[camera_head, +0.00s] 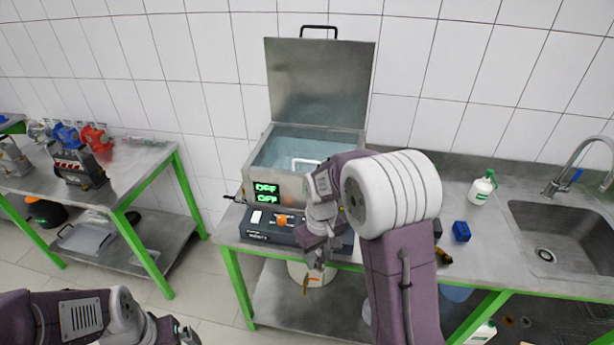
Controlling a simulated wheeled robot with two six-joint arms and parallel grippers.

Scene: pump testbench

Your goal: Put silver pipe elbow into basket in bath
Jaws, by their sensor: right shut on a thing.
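The metal bath (262,178) stands on the bench with its lid (320,82) raised and bluish water inside. A white handle (305,163), apparently the basket's, shows at the bath's front; my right arm hides part of that area. My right gripper (311,272) points down in front of the bench edge, below the bath's control panel. It is shut on a small brownish-orange thing (306,286), too small to identify. I cannot make out a silver pipe elbow for sure. My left gripper (186,336) is at the bottom edge, mostly cut off.
A blue block (461,231), a spray bottle (482,188) and a sink (560,235) are to the right on the bench. A left table (135,160) carries red and blue pumps. A white bucket (310,274) stands under the bench behind the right gripper.

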